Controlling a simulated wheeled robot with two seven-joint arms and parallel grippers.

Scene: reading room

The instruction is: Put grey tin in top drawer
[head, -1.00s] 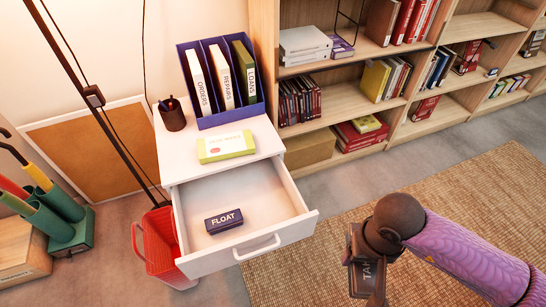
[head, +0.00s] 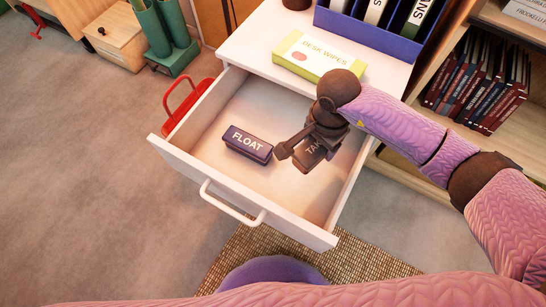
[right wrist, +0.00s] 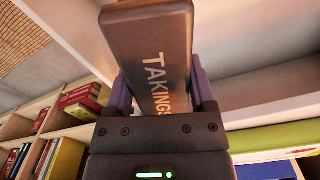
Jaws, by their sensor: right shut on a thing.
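The grey tin (head: 312,156), a dark brownish-grey box lettered TAKINGS, is between the fingers of my right gripper (head: 308,140). In the right wrist view the tin (right wrist: 150,45) sticks out beyond both fingers. In the head view it is over the right part of the open top drawer (head: 285,100); I cannot tell whether it touches the drawer floor. A dark purple tin lettered FLOAT (head: 248,144) lies in the drawer, left of my gripper and apart from it. My left gripper is out of view.
A red basket (head: 190,103) stands left of the drawer. Bookshelves are at the right. Bare drawer floor shows around the FLOAT tin.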

